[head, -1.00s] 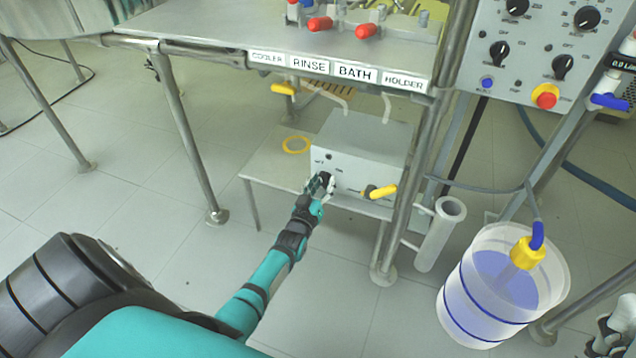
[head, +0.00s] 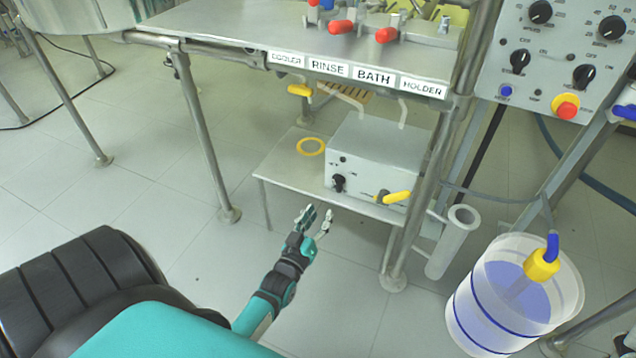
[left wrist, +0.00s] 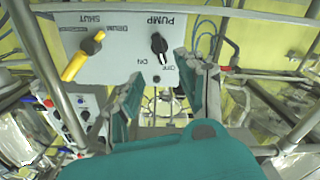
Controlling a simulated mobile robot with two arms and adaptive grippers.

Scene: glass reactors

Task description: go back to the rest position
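My left gripper (head: 316,221) is open and empty in the head view, in front of and below the grey pump box (head: 378,150) on the low shelf. It is apart from the box's black knob (head: 339,183). In the left wrist view my open fingers (left wrist: 160,95) stand on either side of the lower part of the box's front panel (left wrist: 128,50). The black PUMP knob (left wrist: 158,45) and a yellow drum handle (left wrist: 83,55) show on that panel. My right gripper is not in view.
A translucent bucket (head: 512,295) with blue liquid stands on the floor at right, beside a grey tube holder (head: 453,243). The metal table (head: 230,35) and its legs stand around the low shelf (head: 285,165). The floor at left is mostly clear.

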